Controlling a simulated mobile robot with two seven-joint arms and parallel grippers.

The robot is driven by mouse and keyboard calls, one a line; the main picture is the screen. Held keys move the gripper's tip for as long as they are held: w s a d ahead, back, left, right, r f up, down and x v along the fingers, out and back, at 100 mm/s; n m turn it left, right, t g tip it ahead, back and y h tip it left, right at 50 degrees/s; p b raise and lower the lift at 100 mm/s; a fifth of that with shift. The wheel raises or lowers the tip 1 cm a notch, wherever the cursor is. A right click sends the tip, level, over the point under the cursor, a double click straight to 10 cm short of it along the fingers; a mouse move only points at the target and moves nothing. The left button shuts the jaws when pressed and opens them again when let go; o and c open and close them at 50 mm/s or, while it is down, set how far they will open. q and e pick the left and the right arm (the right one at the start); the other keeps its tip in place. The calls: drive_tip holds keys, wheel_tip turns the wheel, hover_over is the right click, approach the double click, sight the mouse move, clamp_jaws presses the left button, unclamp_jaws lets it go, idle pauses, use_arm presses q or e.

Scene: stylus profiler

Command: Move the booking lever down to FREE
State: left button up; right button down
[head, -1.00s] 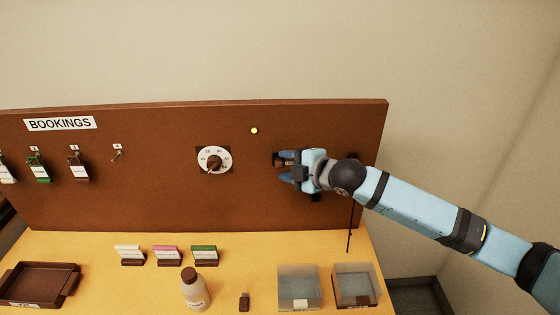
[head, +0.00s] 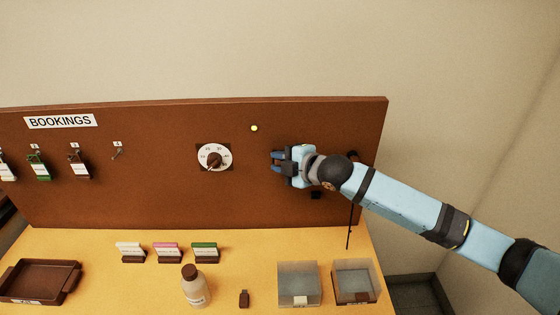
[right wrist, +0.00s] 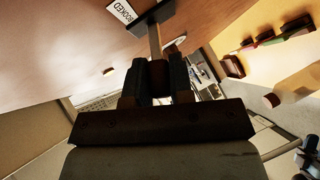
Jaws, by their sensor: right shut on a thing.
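The booking lever shows in the right wrist view as a thin stem (right wrist: 155,40) with a dark grip (right wrist: 159,75) between my right fingertips. A white BOOKED label (right wrist: 125,12) is beside the stem's base. My right gripper (head: 276,162) is at the right part of the brown board (head: 150,200) in the head view and hides the lever there. It also shows in the right wrist view (right wrist: 159,80), shut on the lever's grip. The FREE marking is not visible. My left gripper is not in view.
A dial (head: 214,157) and a small lit lamp (head: 254,128) are left of my gripper. Hooks with tags (head: 79,167) hang further left. Card stands (head: 168,252), a bottle (head: 194,287), a brown tray (head: 40,282) and clear boxes (head: 298,285) stand on the yellow table below.

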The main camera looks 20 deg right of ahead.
drive_tip(key=shift+s+f+n+b, duration=0.1)
drive_tip(key=shift+f+n+b, duration=0.25)
drive_tip(key=shift+b, duration=0.3)
use_arm(q)
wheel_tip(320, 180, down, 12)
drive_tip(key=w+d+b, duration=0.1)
drive_tip(key=b, duration=1.3)
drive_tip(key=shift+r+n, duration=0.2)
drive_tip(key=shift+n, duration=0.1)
use_arm(e)
wheel_tip(320, 180, down, 4)
drive_tip(key=n+t+y, duration=0.2)
drive_tip(key=n, duration=0.1)
drive_tip(key=n+t+y, duration=0.1)
drive_tip(key=n+t, duration=0.2)
drive_tip(key=shift+n+t+y, duration=0.25)
drive_tip(key=shift+t+y, duration=0.05)
drive_tip(key=shift+y, duration=0.1)
use_arm(q)
drive_tip(key=shift+b, duration=0.3)
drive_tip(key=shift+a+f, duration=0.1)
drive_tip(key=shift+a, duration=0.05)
use_arm(e)
drive_tip(key=c, duration=1)
unclamp_jaws()
